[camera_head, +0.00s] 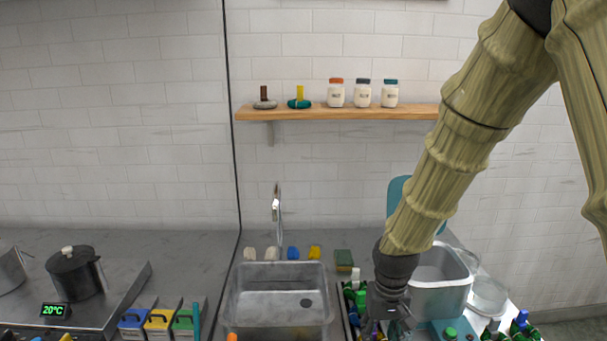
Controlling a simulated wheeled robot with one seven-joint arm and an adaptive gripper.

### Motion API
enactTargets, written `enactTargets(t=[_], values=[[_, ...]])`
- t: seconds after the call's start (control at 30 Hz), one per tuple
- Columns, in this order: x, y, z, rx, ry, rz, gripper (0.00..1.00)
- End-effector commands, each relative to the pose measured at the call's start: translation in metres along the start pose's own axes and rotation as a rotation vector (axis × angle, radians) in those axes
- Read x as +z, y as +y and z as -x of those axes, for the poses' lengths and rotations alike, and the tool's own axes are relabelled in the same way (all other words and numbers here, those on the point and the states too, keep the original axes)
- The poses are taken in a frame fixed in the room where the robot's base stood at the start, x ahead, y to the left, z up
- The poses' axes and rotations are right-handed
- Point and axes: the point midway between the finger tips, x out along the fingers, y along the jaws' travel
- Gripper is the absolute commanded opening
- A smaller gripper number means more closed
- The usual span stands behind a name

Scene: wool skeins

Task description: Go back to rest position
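My arm comes in from the upper right and reaches down to the counter right of the sink. My gripper (386,322) points downward at the bottom of the view, over a cluster of green bottles (352,296). Its fingertips are dark and lie close to the bottom edge, so I cannot tell whether they are open or hold anything. The arm hides part of the shelf's right end and the wall behind it.
A metal sink (240,305) with a tap (277,208) is left of my gripper. A grey-white bin (440,295) and a clear bowl (489,296) stand right. A wooden shelf (290,114) holds jars. A dark pot (75,275) stands far left.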

Motion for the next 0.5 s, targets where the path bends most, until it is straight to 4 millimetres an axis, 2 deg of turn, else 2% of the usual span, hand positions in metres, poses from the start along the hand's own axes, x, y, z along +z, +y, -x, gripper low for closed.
enactTargets(t=[0.27,0.5], values=[[0.019,0.003,-0.059,-0.020,-0.007,-0.009,0.42],[0.058,0.011,-0.137,-0.038,-0.011,-0.025,0.42]])
